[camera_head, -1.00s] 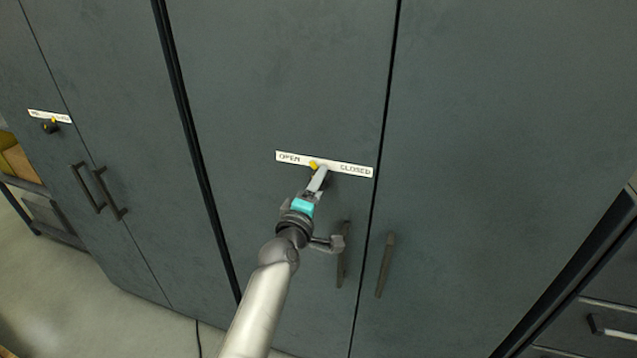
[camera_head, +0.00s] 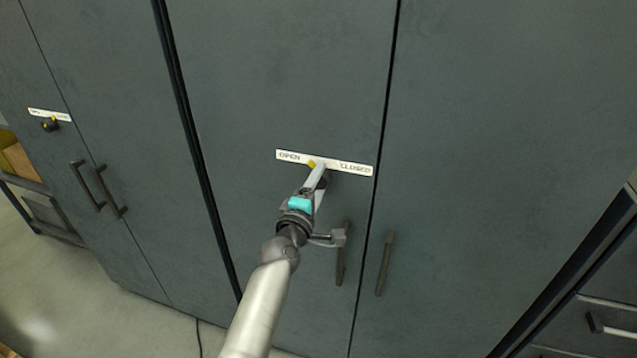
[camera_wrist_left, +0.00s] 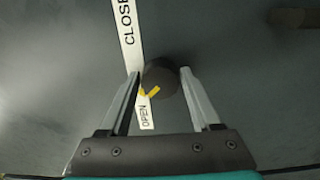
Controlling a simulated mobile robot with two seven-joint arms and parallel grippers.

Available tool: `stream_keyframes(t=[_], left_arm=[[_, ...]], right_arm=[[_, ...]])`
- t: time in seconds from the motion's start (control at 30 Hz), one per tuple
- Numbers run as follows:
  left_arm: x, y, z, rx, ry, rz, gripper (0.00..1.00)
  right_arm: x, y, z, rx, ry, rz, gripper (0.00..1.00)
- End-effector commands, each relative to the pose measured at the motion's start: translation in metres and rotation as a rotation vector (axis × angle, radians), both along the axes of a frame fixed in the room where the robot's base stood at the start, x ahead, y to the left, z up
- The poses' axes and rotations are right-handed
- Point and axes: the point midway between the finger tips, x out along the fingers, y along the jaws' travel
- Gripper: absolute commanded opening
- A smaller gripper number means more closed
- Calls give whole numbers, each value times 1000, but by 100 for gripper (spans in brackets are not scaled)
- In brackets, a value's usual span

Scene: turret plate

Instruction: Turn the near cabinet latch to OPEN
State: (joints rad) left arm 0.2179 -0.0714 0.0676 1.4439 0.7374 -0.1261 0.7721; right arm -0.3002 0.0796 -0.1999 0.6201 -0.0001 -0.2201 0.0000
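The near cabinet latch has a white strip (camera_head: 340,166) reading OPEN at its left end and CLOSED at its right end. Its dark round knob (camera_wrist_left: 162,76) shows in the left wrist view, with a yellow pointer (camera_wrist_left: 150,92) turned toward the OPEN side. The pointer also shows in the head view (camera_head: 311,164), nearer OPEN than CLOSED. My left gripper (camera_head: 319,172) is at the latch and hides most of the knob there. In the left wrist view my left gripper (camera_wrist_left: 160,78) has one finger on each side of the knob, with narrow gaps. My right gripper is not in view.
Two vertical door handles (camera_head: 342,255) (camera_head: 385,264) stand just below and right of my left gripper. A second cabinet at the left has its own latch (camera_head: 50,124) and handles (camera_head: 110,192). Drawers (camera_head: 600,325) stand at the lower right.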

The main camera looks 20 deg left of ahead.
Motion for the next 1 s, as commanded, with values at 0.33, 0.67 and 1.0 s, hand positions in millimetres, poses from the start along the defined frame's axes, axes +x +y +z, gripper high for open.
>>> stream_keyframes(t=[0.33,0.67,1.0], left_arm=[[0,0,0,3,0,0,87],[-18,1,0,3,1,0,87],[-74,3,-1,4,1,1,87]], right_arm=[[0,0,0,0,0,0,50],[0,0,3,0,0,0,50],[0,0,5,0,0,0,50]])
